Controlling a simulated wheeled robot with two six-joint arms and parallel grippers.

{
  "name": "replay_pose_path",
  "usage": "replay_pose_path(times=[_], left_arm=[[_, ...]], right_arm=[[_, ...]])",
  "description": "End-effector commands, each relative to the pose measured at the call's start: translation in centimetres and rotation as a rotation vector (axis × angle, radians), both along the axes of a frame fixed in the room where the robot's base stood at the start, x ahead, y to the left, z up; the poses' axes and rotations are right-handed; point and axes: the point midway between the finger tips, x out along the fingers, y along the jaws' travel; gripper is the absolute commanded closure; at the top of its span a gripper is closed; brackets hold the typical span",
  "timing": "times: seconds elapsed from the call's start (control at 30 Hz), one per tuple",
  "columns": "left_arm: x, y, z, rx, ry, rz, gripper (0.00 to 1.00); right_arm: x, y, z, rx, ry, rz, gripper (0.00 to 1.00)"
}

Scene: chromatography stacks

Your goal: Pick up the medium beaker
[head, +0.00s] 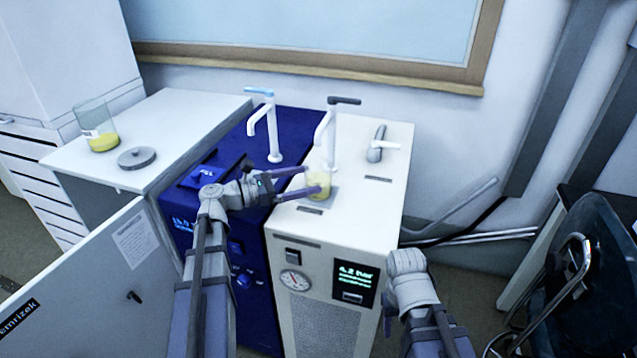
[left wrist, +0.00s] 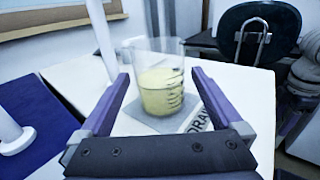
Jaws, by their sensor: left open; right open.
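A clear glass beaker (head: 319,185) with yellow liquid and dark graduation marks stands upright on a grey square pad (left wrist: 148,122) on the white unit, below its tap. My left gripper (head: 311,180) is open, with its fingers at this beaker. In the left wrist view the beaker (left wrist: 161,92) stands between and a little beyond the two purple fingers, with no clear contact. A second, larger-looking glass beaker (head: 102,140) with yellow liquid stands on the left white bench. The frames do not label either as medium.
White taps rise from the blue unit (head: 290,125) and from the white unit (head: 395,150), close around the left gripper. A grey round lid (head: 137,158) lies on the left bench (head: 185,120). A dark chair (head: 600,260) stands at right.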

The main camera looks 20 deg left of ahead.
Motion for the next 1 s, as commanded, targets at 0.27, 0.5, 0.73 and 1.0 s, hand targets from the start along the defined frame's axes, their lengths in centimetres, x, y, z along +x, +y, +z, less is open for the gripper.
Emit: replay_pose_path(times=[0.27,0.5,0.73,1.0], left_arm=[[2.4,-3.1,0.0,0.0,0.0,-0.003,0.0],[2.5,-3.3,0.0,0.0,0.0,-0.001,0.0],[2.5,-3.3,0.0,0.0,0.0,-0.001,0.26],[2.5,-3.3,0.0,0.0,0.0,-0.001,0.56]], right_arm=[[0.0,0.0,0.0,0.0,0.0,0.0,0.5],[0.0,0.0,0.0,0.0,0.0,0.0,0.5],[0.0,0.0,0.0,0.0,0.0,0.0,0.5],[0.0,0.0,0.0,0.0,0.0,0.0,0.5]])
